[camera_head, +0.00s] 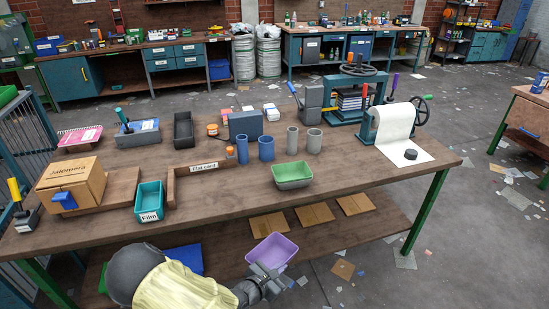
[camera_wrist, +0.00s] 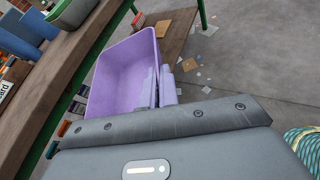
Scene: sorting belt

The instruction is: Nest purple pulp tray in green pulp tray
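The purple pulp tray (camera_head: 271,249) is in the air in front of the table's near edge, below the tabletop's height in the picture. My gripper (camera_head: 266,272) is shut on its near wall. In the wrist view the tray (camera_wrist: 120,75) is tilted with its hollow inside showing, and my gripper's fingers (camera_wrist: 166,86) are at its right wall. The green pulp tray (camera_head: 292,183) sits upright and empty on the table near the front edge, apart from the purple tray. Part of it shows at the top left of the wrist view (camera_wrist: 73,12).
The wooden table (camera_head: 350,187) has a lower shelf with brown cardboard squares (camera_head: 268,225). Two blue tubes (camera_head: 266,148) and two grey tubes stand behind the green tray. A teal Film bin (camera_head: 149,201) and a flat card tray (camera_head: 200,185) are left. Tabletop right of the green tray is clear.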

